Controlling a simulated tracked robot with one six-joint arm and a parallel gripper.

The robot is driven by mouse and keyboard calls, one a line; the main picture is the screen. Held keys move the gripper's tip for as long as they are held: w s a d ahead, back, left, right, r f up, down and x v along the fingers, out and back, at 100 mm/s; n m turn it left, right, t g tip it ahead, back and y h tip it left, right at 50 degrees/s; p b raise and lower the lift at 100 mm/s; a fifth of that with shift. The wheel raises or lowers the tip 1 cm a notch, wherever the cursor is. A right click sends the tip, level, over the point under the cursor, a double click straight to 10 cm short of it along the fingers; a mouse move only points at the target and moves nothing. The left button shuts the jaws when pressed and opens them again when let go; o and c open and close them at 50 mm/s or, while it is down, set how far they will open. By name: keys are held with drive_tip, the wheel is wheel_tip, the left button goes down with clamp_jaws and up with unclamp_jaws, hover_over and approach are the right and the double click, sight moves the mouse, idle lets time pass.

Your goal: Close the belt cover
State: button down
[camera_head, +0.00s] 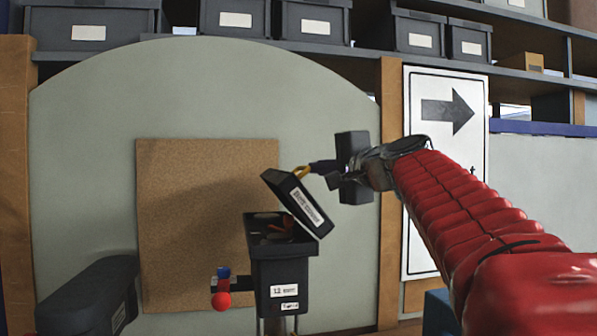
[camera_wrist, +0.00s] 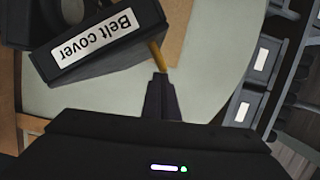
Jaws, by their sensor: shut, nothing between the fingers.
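The belt cover (camera_head: 297,203) is a black lid with a white label, tilted open above a black box (camera_head: 281,267). It also shows in the wrist view (camera_wrist: 95,42), where its label reads "Belt cover" upside down. The box's open top shows dark contents with some orange-red. A thin yellow-orange piece (camera_head: 301,171) sticks up at the lid's upper edge. My gripper (camera_head: 318,167) is shut and empty, its tip at or very near this yellow piece. In the wrist view the fingertips (camera_wrist: 160,82) are together just below the yellow piece; I cannot tell if they touch.
A red ball-ended lever (camera_head: 221,299) sits left of the box. A dark rounded object (camera_head: 88,297) stands at the lower left. A brown board (camera_head: 195,215) is behind, and an arrow sign (camera_head: 446,115) stands at the right. Shelves with dark bins (camera_head: 90,26) run along the back.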

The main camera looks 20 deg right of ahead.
sight(276, 182)
drive_tip(key=a+n, duration=0.2)
drive_tip(key=a, duration=0.1)
drive_tip(key=w+a+f+n+g, duration=0.1)
drive_tip(key=a+n, duration=0.1)
drive_tip(key=a, duration=0.1)
drive_tip(key=a+f+n+h, duration=0.1)
drive_tip(key=a+n, duration=0.1)
drive_tip(key=a, duration=0.1)
drive_tip(key=shift+w+a+f+n+g, duration=0.2)
drive_tip(key=shift+a+f+n+g, duration=0.05)
drive_tip(key=shift+n+g, duration=0.15)
drive_tip(key=shift+w+a+f+n+h, duration=0.15)
drive_tip(key=shift+a+f+n, duration=0.1)
drive_tip(key=shift+a+f, duration=0.4)
drive_tip(key=shift+w+a+f+n+h, duration=0.15)
drive_tip(key=shift+a+f+n, duration=0.1)
drive_tip(key=shift+a+f, duration=0.4)
drive_tip(key=shift+f, duration=0.15)
drive_tip(key=d+r, duration=0.1)
drive_tip(key=r, duration=0.1)
drive_tip(key=d+r, duration=0.1)
drive_tip(key=shift+s+d+r, duration=0.15)
drive_tip(key=shift+d+r, duration=0.05)
drive_tip(key=shift+r, duration=0.2)
drive_tip(key=s+r, duration=0.2)
drive_tip(key=s, duration=0.8)
drive_tip(key=shift+r, duration=0.1)
